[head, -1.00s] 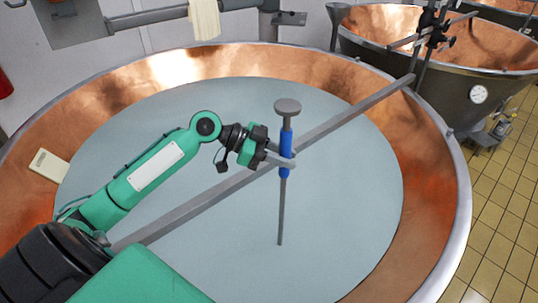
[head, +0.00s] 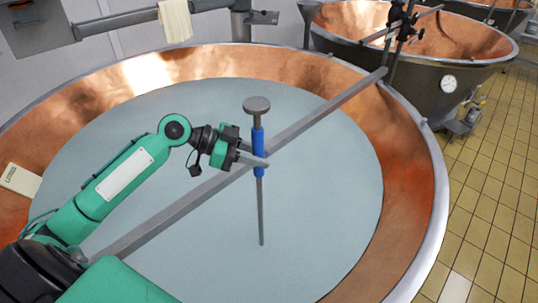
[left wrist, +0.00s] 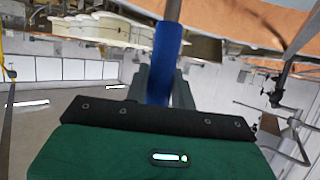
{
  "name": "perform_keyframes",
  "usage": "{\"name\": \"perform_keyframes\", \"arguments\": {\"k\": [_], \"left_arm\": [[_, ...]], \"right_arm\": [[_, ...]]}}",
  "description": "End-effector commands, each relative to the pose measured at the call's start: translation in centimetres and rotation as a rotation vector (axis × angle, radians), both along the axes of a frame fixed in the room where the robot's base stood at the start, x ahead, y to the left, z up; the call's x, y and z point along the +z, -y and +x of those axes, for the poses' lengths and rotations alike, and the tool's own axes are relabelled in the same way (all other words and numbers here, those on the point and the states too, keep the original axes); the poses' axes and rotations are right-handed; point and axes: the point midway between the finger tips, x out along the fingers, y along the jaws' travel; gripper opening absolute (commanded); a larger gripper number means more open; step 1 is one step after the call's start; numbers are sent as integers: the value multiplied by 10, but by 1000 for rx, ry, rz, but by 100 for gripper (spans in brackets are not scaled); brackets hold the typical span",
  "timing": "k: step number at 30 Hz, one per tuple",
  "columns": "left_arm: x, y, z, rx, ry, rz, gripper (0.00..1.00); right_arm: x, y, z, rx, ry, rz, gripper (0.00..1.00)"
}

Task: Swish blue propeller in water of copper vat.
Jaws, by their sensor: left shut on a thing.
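The blue propeller (head: 258,140) is a rod with a blue sleeve, a grey round knob on top and a thin grey shaft below. It stands about upright over the copper vat (head: 418,150), which is full of pale water (head: 330,190). My left gripper (head: 262,160) is shut on the propeller at the blue sleeve. In the left wrist view the blue sleeve (left wrist: 166,60) sits between the fingers. The shaft's lower end shows against the water; I cannot tell whether it dips in. My right gripper is not in view.
A grey bar (head: 325,112) crosses the vat close to the propeller. A second copper vat (head: 440,75) with a round gauge stands at the back right. A pale cloth (head: 175,22) hangs from a rail. Yellow floor tiles (head: 490,200) are clear on the right.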

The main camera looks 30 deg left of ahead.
Motion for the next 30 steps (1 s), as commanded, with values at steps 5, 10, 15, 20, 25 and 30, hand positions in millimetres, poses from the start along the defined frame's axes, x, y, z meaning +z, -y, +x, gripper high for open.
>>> {"name": "perform_keyframes", "arguments": {"k": [5, 10, 15, 20, 25, 30], "left_arm": [[-3, -14, -19, 0, 0, 2, 0], [-3, -26, -36, 0, 0, 1, 0], [-3, -40, -53, 0, -1, 0, 0], [-1, -51, -68, 0, 0, -1, 0], [0, -59, -78, 0, 1, 0, 0], [1, -60, -80, -2, 2, 0, 0]], "right_arm": [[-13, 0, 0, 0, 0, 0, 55], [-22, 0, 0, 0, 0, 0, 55], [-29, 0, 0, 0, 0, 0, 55], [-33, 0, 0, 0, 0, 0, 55], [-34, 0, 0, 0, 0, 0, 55], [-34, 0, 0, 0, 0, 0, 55]]}}
